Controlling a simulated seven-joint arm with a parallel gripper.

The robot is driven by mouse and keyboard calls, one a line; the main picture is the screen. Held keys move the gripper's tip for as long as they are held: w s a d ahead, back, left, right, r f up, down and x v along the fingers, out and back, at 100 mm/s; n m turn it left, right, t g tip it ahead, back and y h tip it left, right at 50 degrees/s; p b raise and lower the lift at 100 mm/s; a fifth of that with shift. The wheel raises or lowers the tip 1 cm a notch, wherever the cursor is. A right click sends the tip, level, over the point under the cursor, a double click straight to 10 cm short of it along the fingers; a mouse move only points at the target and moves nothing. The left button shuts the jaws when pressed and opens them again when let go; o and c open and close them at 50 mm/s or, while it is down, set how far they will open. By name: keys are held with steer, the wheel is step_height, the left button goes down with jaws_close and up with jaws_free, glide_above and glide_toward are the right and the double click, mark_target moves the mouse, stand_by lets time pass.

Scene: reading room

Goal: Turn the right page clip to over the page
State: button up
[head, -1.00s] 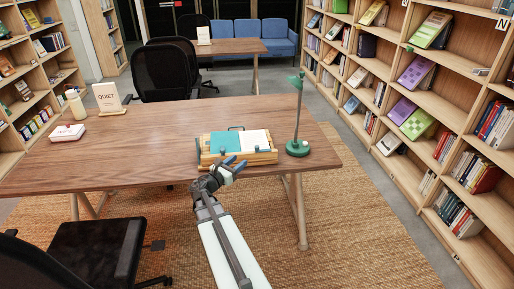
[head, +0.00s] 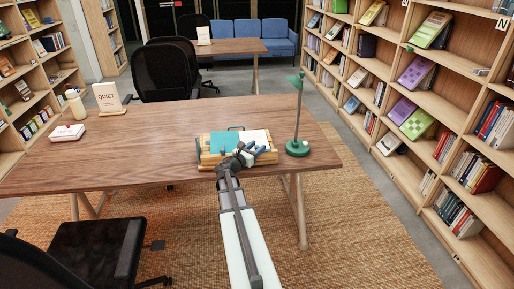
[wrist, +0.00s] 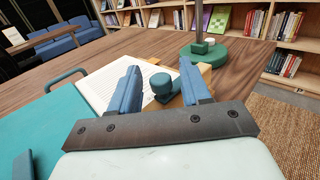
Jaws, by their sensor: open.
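The right page clip is a blue-green knob (wrist: 162,84) with a short arm. In the wrist view it sits at the right edge of the white page (wrist: 112,78), beside the wooden stand (wrist: 205,76). Which way its arm points is unclear. My gripper (wrist: 159,66) is open, with one blue finger on each side of the knob in the picture; contact cannot be told. In the head view my gripper (head: 257,152) is over the front right of the book stand (head: 208,160) and hides the clip.
A green lamp (head: 298,148) stands just right of the stand; its base (wrist: 217,54) is beyond the fingers.

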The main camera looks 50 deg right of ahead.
steer(key=shift+d, duration=0.4)
jaws_close()
